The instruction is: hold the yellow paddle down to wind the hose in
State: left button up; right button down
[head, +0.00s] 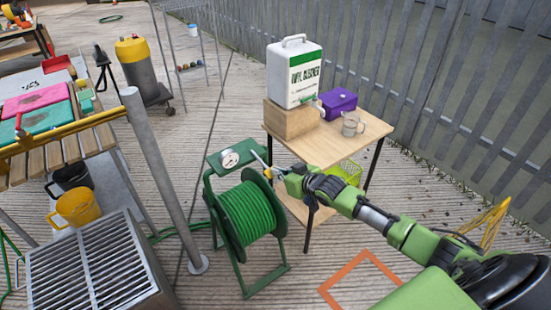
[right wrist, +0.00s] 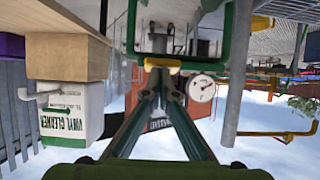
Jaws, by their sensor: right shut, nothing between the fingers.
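The green hose reel (head: 246,212) stands on a green frame on the decking, with green hose wound on its drum. A round white gauge (head: 229,159) sits on the frame's top plate and also shows in the right wrist view (right wrist: 201,88). The yellow paddle (right wrist: 162,64) shows at the fingertips in the right wrist view, by the green frame. My right gripper (head: 271,171) is shut and empty beside the top of the reel. Its fingertips (right wrist: 157,73) meet at or very near the paddle; I cannot tell if they press it. My left gripper is out of view.
A wooden table (head: 330,142) stands close behind the right arm, with a vinyl cleaner container (head: 294,75), a purple box (head: 338,102) and a clear jug (head: 352,125). A grey post (head: 160,170) and slatted metal box (head: 92,265) stand left of the reel.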

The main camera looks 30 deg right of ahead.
dwell(0.8)
jog(key=shift+r+p, duration=0.75)
jog(key=shift+p, duration=0.15)
jog(key=s+d+r+p, duration=0.1)
jog(key=s+r+p, duration=0.2)
jog(key=s+r, duration=0.6)
jog(key=shift+d+r, duration=0.15)
jog(key=shift+r, duration=0.1)
dwell(0.4)
